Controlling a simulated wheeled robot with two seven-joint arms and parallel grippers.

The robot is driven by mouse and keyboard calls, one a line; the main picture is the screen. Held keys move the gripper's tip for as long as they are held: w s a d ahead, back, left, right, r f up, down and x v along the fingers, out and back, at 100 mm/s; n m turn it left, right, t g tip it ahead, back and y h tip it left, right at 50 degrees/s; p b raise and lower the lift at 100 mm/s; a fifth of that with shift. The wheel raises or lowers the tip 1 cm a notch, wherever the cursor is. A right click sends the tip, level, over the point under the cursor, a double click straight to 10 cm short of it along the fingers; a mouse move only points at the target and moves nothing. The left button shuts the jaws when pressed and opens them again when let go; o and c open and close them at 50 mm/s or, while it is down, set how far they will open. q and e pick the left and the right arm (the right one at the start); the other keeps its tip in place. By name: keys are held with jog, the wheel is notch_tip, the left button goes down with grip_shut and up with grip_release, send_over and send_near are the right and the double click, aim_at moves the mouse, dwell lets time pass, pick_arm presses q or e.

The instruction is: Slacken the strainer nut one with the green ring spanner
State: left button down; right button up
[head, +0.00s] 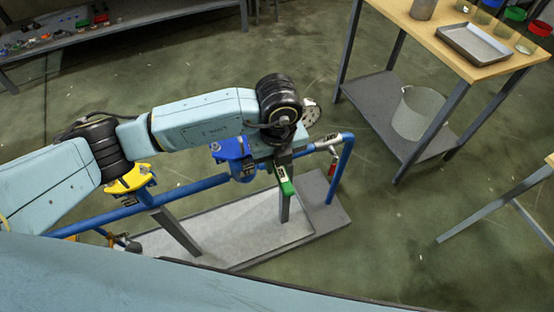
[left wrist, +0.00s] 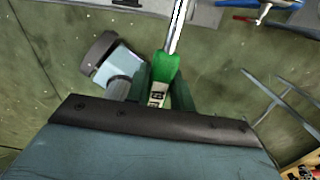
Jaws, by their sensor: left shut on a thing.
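My left gripper (head: 284,160) is shut on the green handle of the ring spanner (head: 286,187), just right of the blue strainer (head: 238,165) on the pipe rig. In the left wrist view the green handle (left wrist: 166,68) sits in the gripper (left wrist: 163,90), and its bright metal shaft runs up out of the picture. The spanner's ring end is out of that picture and cannot be made out in the head view. The strainer nuts are too small or hidden to tell apart. My right gripper is not in view.
A blue pipe (head: 190,190) runs along the rig above a grey base tray (head: 222,225). A yellow part (head: 130,180) sits on the pipe at left. A wooden-topped table (head: 440,35) with a metal tray (head: 474,44) stands at right, with a bucket (head: 416,113) on its lower shelf.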

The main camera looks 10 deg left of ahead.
pick_arm(q)
jog(key=shift+f+b, duration=0.4)
jog(key=shift+f, duration=0.15)
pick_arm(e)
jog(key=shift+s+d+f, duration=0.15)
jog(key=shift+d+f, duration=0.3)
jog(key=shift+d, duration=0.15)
pick_arm(q)
jog(key=shift+f, duration=0.3)
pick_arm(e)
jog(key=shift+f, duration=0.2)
pick_arm(q)
jog(key=shift+f+b, duration=0.5)
jog(key=shift+b, duration=0.05)
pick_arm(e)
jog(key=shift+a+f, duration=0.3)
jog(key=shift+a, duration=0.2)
pick_arm(q)
jog(key=shift+a+f, duration=0.1)
jog(key=shift+w+d+f+n+b, duration=0.1)
jog(key=shift+w+d+n+b, duration=0.05)
jog(key=shift+w+d+n, duration=0.35)
jog(key=shift+w+d+f+n+b, duration=0.15)
jog(key=shift+w+d+n, duration=0.15)
jog(key=shift+d+n, duration=0.3)
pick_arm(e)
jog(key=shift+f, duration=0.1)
pick_arm(q)
jog(key=shift+r, duration=0.1)
